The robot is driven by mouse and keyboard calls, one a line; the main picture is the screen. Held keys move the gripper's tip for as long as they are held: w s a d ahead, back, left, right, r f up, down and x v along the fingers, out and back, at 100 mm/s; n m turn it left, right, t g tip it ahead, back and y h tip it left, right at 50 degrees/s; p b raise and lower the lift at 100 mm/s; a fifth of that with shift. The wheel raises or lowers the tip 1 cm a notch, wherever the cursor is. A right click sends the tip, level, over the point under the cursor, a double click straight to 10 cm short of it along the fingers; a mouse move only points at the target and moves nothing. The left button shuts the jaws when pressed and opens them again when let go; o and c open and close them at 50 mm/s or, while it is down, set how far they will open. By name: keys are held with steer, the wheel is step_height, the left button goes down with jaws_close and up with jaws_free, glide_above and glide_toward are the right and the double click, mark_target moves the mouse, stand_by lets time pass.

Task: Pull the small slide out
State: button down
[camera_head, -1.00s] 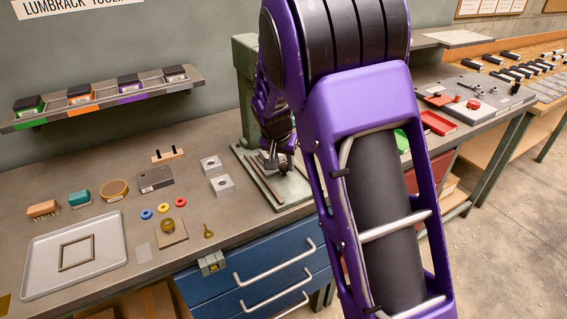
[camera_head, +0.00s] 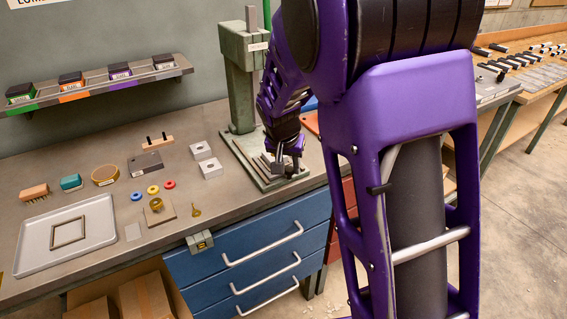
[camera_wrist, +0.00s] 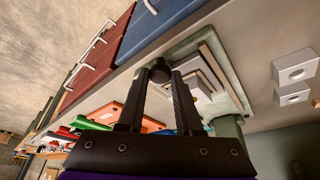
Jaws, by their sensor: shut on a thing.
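The green press (camera_head: 240,85) stands on the bench, its pale green base plate (camera_head: 243,157) at the bench's front edge. My gripper (camera_head: 289,168) is over the front right part of that base. In the wrist view my gripper (camera_wrist: 159,76) is shut on a round black knob (camera_wrist: 160,66) between its fingertips. A pale grey block-like slide (camera_wrist: 204,76) lies beside the right finger, on the press base (camera_wrist: 236,84). The join between knob and slide is hidden by the finger. My arm hides part of the press in the head view.
Blue drawers (camera_head: 245,262) with bar handles are under the bench edge. Two grey blocks (camera_head: 205,160), a dark block (camera_head: 146,165) and a grey tray (camera_head: 32,247) lie left of the press.

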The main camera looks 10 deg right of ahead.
steer(key=shift+s+d+f, duration=0.1)
steer(key=shift+s+d, duration=0.1)
steer(key=shift+s, duration=0.25)
steer(key=shift+s+d, duration=0.2)
steer(key=shift+s, duration=0.25)
steer(key=c, duration=0.6)
jaws_free()
steer(key=p+v, duration=0.3)
steer(key=v, duration=1.4)
steer(key=shift+r+p, duration=0.3)
steer(key=shift+p, duration=0.1)
